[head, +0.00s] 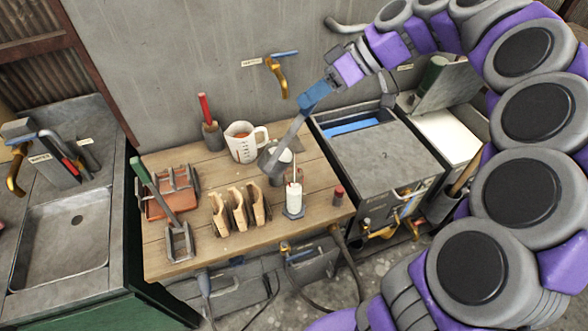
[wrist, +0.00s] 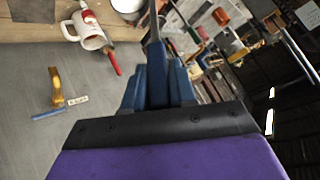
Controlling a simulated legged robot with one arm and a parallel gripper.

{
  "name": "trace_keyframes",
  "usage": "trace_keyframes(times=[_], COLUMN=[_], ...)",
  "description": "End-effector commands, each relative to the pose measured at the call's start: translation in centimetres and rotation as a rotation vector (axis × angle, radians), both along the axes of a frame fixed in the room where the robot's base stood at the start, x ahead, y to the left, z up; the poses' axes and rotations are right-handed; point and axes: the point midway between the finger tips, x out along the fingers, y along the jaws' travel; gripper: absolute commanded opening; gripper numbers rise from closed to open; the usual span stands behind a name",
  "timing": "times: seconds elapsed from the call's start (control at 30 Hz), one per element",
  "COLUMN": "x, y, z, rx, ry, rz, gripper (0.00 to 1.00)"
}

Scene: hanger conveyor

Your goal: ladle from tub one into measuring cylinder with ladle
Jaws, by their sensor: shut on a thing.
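My gripper (head: 316,97), with blue fingers, is shut on the grey handle of the ladle (head: 291,132) above the back right of the bench. The handle slants down left to the bowl near the white-topped pot; the bowl's contents cannot be told. In the wrist view the fingers (wrist: 158,78) close around the handle (wrist: 154,22). A white cylinder on a blue foot (head: 294,198), apparently the measuring cylinder, stands upright in front of the bowl. A grey tub with blue inside (head: 352,126) is right of the bench. I cannot tell which tub is tub one.
A wooden rack (head: 240,212), a brown block (head: 170,198) and a small red-topped item (head: 338,195) are also there. A second tub (head: 447,137) holds white.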

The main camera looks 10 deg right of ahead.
Motion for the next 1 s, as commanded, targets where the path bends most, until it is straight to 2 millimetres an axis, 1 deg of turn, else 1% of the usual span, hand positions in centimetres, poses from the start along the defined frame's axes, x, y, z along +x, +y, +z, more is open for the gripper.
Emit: trace_keyframes(times=[0.37,0.73,1.0], x=[0.05,0.29,0.28], y=[-0.09,-0.9,-0.96], z=[0.02,-0.24,-0.2], rx=[0.007,0.048,0.052], ry=[0.0,0.011,0.012], rz=[-0.001,-0.001,-0.001], gripper=[0.0,0.0,0.0])
